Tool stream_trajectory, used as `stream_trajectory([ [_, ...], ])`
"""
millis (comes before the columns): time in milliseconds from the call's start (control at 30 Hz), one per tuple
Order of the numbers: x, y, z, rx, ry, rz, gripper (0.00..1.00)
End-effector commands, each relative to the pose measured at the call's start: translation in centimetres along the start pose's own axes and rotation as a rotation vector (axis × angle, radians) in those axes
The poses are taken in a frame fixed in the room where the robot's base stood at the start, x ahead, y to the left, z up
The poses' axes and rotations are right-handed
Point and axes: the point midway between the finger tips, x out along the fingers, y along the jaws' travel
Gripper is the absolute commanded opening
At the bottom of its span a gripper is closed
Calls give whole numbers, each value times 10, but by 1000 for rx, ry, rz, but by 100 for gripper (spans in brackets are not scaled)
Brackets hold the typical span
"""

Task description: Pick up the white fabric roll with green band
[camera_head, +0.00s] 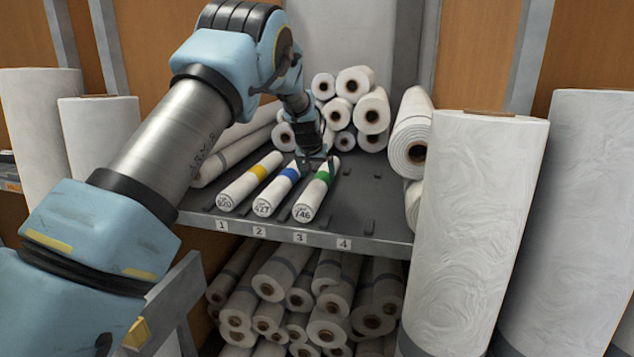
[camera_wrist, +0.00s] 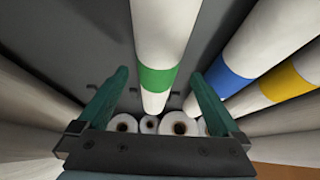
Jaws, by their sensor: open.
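The white fabric roll with the green band (camera_head: 309,201) lies on the grey shelf at slot 3, its front end marked 746. My gripper (camera_head: 316,163) is above the far part of this roll, near the green band. In the wrist view the green-banded roll (camera_wrist: 160,79) runs between the two teal fingers of my gripper (camera_wrist: 157,90). The fingers are spread apart, with a gap on each side of the roll. The camera does not show clearly how far above the roll the fingertips are.
The blue-banded roll (camera_head: 269,201) and yellow-banded roll (camera_head: 240,192) lie to the left on the shelf (camera_head: 352,225). Slot 4 on the right is empty. Stacked plain rolls (camera_head: 371,115) stand behind. A tall white roll (camera_head: 476,220) stands at the right.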

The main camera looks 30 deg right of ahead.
Motion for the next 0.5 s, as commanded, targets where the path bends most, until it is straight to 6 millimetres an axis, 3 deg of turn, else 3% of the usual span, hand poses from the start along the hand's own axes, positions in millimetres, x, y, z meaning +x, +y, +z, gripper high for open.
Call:
stream_trajectory([
  [167,8,0,-2,0,-1,0,100],
  [500,47,0,-6,-1,-1,-1,100],
])
